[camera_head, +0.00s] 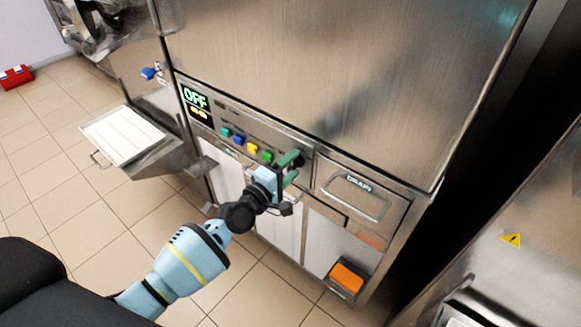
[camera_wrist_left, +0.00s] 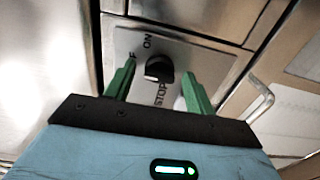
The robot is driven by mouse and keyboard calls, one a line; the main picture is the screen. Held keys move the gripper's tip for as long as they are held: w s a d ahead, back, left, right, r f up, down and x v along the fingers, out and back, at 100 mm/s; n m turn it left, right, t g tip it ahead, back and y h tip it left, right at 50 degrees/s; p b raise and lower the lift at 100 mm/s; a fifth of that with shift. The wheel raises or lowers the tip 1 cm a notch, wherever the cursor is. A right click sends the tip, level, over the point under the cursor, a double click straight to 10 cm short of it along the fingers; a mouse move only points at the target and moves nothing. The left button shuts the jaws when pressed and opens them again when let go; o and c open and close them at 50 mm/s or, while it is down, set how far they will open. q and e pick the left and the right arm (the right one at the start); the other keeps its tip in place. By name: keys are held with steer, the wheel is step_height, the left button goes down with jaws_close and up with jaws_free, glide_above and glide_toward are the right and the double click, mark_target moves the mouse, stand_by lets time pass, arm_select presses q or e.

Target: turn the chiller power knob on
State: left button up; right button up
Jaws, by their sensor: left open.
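The chiller power knob (camera_wrist_left: 159,69) is a round black knob on a metal plate in the left wrist view. Its white mark points to the lower left. ON is printed above it and STOP below; another label to its upper left is partly hidden by a finger. My left gripper (camera_wrist_left: 157,74) is open, with one green finger on each side of the knob; I cannot tell whether either touches it. In the head view my left gripper (camera_head: 294,168) is at the front panel, and the knob is mostly hidden. The display (camera_head: 196,98) reads OFF in green. My right gripper is not in view.
A row of coloured buttons (camera_head: 246,145) lies left of the gripper. A drawer with a handle (camera_head: 352,195) is to its right. A tray (camera_head: 123,134) sticks out at the left. An orange block (camera_head: 347,278) sits low on the front. Tiled floor lies open at the left.

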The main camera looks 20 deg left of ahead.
arm_select(q)
steer(key=c, duration=1)
steer(key=shift+o, duration=0.2)
steer(key=shift+m, duration=0.3)
steer(key=m, duration=0.3)
steer(key=shift+m, duration=0.3)
steer(key=m, duration=0.4)
steer(key=shift+r, duration=0.1)
steer(key=m+p, duration=0.1)
steer(key=m, duration=0.8)
steer(key=shift+m+p, duration=0.3)
steer(key=shift+p, duration=0.05)
